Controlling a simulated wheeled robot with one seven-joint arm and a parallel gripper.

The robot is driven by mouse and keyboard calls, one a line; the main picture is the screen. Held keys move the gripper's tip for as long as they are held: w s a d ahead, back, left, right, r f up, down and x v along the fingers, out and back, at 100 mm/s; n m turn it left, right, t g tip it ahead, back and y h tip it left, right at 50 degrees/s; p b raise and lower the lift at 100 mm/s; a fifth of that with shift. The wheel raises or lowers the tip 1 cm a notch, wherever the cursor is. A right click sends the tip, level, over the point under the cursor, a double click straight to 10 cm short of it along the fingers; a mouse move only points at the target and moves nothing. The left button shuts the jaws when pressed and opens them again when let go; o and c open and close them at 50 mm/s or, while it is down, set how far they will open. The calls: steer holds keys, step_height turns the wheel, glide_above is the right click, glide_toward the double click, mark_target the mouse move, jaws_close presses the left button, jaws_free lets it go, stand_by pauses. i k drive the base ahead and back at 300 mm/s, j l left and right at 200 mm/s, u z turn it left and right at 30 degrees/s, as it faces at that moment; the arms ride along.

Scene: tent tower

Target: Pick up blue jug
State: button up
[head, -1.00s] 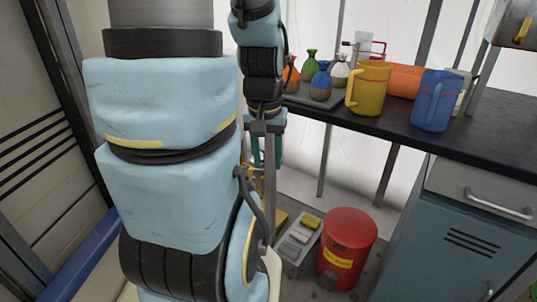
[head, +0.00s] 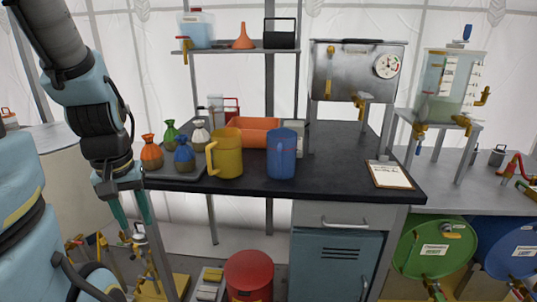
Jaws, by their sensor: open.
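The blue jug (head: 281,155) stands upright on the black bench top, near its front edge and just right of the yellow jug (head: 228,155). My gripper (head: 135,226) hangs at the left with its teal fingers pointing down. It is open and empty, left of the bench's front left corner and well apart from the blue jug. The jug is in plain view, with nothing in front of it.
An orange bin (head: 256,131) is behind the jugs. A clipboard (head: 389,175) lies at the right. Bench top (head: 330,180) right of the blue jug is clear. A red drum (head: 248,275) stands below.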

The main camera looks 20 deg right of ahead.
mark_target(281, 143)
steer(key=k+l+u, duration=0.7)
steer(key=k+l, duration=0.15)
steer(key=k+l+u, duration=0.15)
steer(key=k+u, duration=0.25)
steer(key=k, duration=0.25)
